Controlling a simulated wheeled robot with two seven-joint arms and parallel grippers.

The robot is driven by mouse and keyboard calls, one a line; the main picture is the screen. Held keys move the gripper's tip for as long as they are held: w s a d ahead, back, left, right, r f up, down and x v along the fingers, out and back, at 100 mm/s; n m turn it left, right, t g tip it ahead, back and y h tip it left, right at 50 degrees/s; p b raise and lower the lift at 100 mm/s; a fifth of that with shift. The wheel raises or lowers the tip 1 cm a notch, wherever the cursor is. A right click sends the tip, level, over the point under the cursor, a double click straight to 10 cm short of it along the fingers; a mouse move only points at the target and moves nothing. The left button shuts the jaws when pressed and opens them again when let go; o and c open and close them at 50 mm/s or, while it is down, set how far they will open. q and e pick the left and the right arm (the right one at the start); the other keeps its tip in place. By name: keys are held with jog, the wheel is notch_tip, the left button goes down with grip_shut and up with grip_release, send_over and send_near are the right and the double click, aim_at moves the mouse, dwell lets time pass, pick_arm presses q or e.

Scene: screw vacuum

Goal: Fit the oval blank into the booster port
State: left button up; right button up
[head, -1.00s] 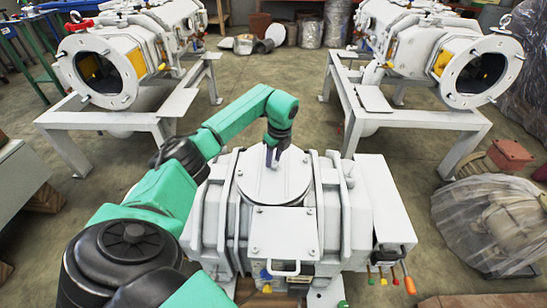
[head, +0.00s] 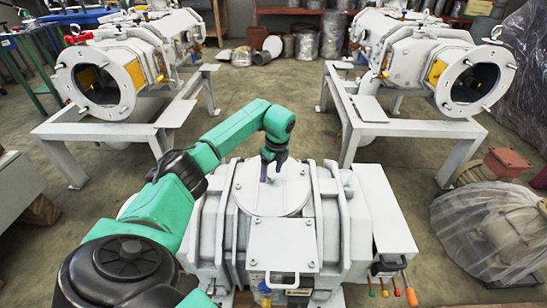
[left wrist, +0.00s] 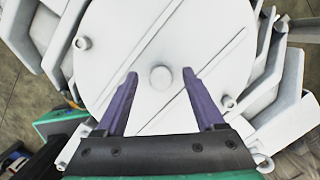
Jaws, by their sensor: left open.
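A round white plate (head: 272,198) lies on top of the white machine in front of me. In the left wrist view the plate (left wrist: 120,45) has a short round knob (left wrist: 160,77) at its middle and bolts near its rim. I cannot tell whether this plate is the oval blank, or which opening is the booster port. My left gripper (head: 272,171) is over the plate, pointing down. In the left wrist view its purple fingers (left wrist: 160,74) are open, one on each side of the knob and apart from it. My right gripper is out of view.
Two white machines with open round flanges, one left (head: 97,82) and one right (head: 475,80), stand on white frames behind. A plastic-wrapped object (head: 490,230) sits at right. A raised handle (head: 283,281) is at the near machine's front. Bare floor lies between the frames.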

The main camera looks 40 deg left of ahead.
aim_at(277, 185)
pick_arm(q)
jog(key=shift+r, duration=0.65)
notch_tip(277, 185, up, 13)
jog(key=d+p, duration=0.2)
jog(key=shift+d+p, duration=0.2)
jog(key=shift+p, duration=0.2)
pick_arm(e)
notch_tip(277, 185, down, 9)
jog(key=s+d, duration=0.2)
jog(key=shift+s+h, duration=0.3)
pick_arm(q)
jog(key=shift+s, duration=0.15)
